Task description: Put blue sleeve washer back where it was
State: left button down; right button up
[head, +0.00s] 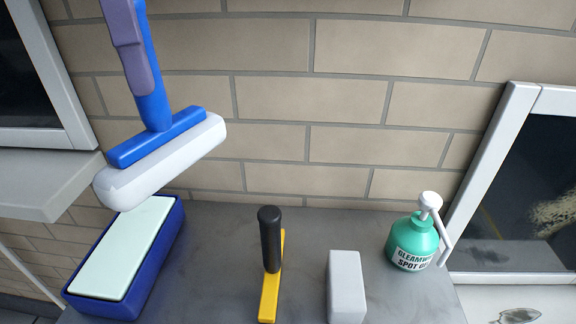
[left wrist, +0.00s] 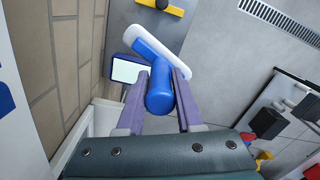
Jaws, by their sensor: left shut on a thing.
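The blue sleeve washer has a blue handle and head (head: 160,137) with a white sleeve (head: 175,160) along its bottom. It hangs tilted in the air at the upper left of the head view, its handle running up out of the picture. My left gripper (head: 146,50) is shut on the handle. In the left wrist view, the purple fingers of my left gripper (left wrist: 160,92) close on both sides of the blue handle, and the white sleeve (left wrist: 158,53) shows beyond. My right gripper is in neither view.
A blue tub (head: 148,262) with a pale inside stands at the table's left end, below the washer. A yellow squeegee with a black handle (head: 270,240), a grey block (head: 346,286) and a green spray bottle (head: 412,243) stand on the grey table (head: 215,255). A tiled wall is behind.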

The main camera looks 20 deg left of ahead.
aim_at(166, 137)
pick_arm(q)
jog(key=shift+w+a+f+b, duration=0.45)
jog(key=shift+w+a+f, duration=0.05)
jog(key=shift+w+f, duration=0.25)
notch_tip(166, 137, down, 6)
jog(key=shift+s+a+r+b, duration=0.1)
jog(key=shift+b, duration=0.75)
notch_tip(166, 137, down, 14)
jog(key=shift+r, duration=0.15)
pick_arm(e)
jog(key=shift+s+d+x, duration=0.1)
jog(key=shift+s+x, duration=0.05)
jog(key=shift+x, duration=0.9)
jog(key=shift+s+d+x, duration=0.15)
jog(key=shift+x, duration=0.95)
pick_arm(q)
jog(key=shift+b, duration=0.3)
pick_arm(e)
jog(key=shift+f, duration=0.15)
pick_arm(q)
jog(key=c, duration=0.6)
grip_release()
jog(key=shift+o, duration=0.2)
notch_tip(166, 137, up, 12)
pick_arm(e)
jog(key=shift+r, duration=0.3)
